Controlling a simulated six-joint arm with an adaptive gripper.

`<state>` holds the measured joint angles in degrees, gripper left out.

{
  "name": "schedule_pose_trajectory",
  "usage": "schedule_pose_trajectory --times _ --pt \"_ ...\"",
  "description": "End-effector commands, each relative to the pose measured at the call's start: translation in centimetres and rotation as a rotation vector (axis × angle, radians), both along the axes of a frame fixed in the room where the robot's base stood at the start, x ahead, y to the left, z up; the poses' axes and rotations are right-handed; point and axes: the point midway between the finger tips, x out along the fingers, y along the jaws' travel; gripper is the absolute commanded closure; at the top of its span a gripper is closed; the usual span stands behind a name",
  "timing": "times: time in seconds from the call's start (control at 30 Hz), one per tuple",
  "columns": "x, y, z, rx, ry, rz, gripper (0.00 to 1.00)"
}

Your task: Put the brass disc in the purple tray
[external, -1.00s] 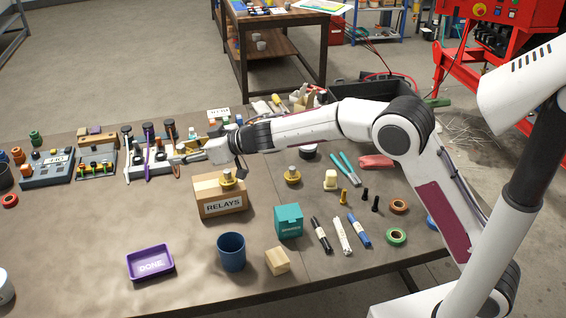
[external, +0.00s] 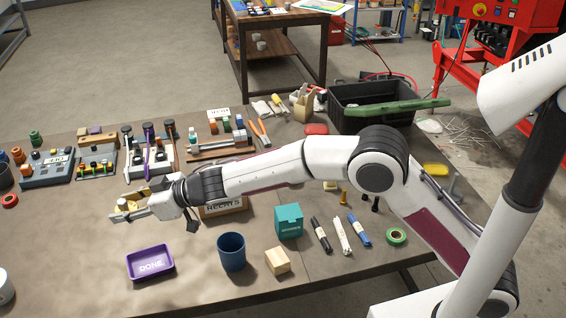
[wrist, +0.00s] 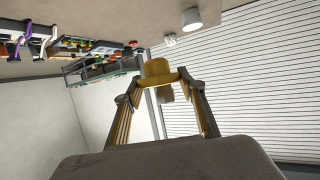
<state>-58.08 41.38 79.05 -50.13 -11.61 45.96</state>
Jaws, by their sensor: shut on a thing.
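My gripper (external: 128,213) is shut on a brass-yellow piece (external: 124,206), which I take for the brass disc. It is raised over the left part of the table, left of the cardboard box. In the wrist view the brass piece (wrist: 158,73) sits between both fingertips, with a wide flange and a narrower raised part. The purple tray (external: 151,263), marked DONE, lies flat on the table below and slightly right of my gripper in the external view. It looks empty.
A blue cup (external: 231,252) stands close right of the tray, with a wooden block (external: 277,261) and teal box (external: 289,220) beyond. The RELAYS box (external: 224,208) is partly hidden behind my arm.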

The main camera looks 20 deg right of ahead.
Motion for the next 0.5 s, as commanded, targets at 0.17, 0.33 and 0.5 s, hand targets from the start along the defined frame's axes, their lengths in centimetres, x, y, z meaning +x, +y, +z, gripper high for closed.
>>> schedule_pose_trajectory --times 0.17,0.33,0.5 --pt "0.0 0.0 -1.1 0.001 -0.001 -0.001 0.84" --pt "0.0 0.0 -3.5 0.000 0.002 -0.001 0.84" --pt "0.0 0.0 -6.2 0.000 0.002 -0.002 0.84"
